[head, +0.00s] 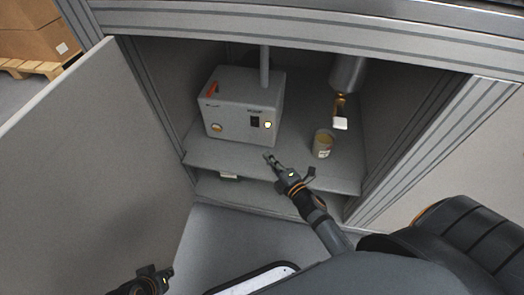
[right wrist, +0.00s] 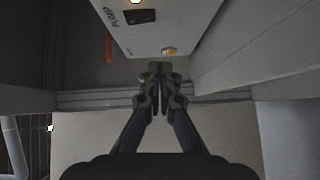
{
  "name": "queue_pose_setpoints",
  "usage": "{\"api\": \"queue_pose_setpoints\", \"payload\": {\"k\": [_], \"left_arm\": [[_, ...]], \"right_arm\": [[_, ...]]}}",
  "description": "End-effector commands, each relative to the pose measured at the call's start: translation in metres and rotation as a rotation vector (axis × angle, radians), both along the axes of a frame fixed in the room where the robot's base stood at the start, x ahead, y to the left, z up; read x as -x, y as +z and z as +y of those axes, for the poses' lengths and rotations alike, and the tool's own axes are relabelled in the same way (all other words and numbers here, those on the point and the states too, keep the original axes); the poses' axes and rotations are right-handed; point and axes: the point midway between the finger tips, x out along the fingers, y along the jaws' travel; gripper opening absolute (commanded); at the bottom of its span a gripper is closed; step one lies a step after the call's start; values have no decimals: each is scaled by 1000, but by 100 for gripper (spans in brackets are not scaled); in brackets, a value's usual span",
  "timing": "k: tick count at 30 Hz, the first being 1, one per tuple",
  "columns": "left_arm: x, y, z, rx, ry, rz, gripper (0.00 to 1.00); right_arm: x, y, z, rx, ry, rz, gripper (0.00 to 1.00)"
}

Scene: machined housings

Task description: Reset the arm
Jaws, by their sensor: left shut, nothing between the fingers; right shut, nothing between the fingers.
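My right gripper (head: 269,158) is in front of the open cabinet, just below and in front of a grey pump box (head: 241,105). Its fingers are shut and empty; they also show closed together in the right wrist view (right wrist: 160,68). In that view the pump box (right wrist: 165,22) appears upside down beyond the fingertips, with part of its "PUMP" label in sight. My left gripper (head: 163,275) is at the bottom edge of the head view, near the open door. It is shut, and nothing shows between its fingers.
The open cabinet door (head: 85,165) fills the left side. On the shelf (head: 345,177), a small labelled cup (head: 322,144) stands below a hanging cylinder (head: 348,73) with a white-tipped end. Boxes on a pallet (head: 38,67) are outside at upper left. Floor before the cabinet is clear.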

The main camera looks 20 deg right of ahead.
Motion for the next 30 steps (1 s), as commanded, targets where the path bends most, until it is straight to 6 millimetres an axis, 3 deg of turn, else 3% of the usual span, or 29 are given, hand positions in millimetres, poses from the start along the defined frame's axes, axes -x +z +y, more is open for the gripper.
{"api": "queue_pose_setpoints", "payload": {"k": [5,23,26,30], "left_arm": [[0,-4,-1,4,1,-15,0],[0,-4,0,3,0,-12,0],[0,-4,0,3,0,-13,0],[0,-4,0,3,0,-13,0]], "right_arm": [[11,-1,-2,-1,0,0,0],[12,-2,-6,-33,-26,24,0],[20,-14,-24,-196,-153,145,0],[56,-49,-46,-572,-424,423,0]]}}
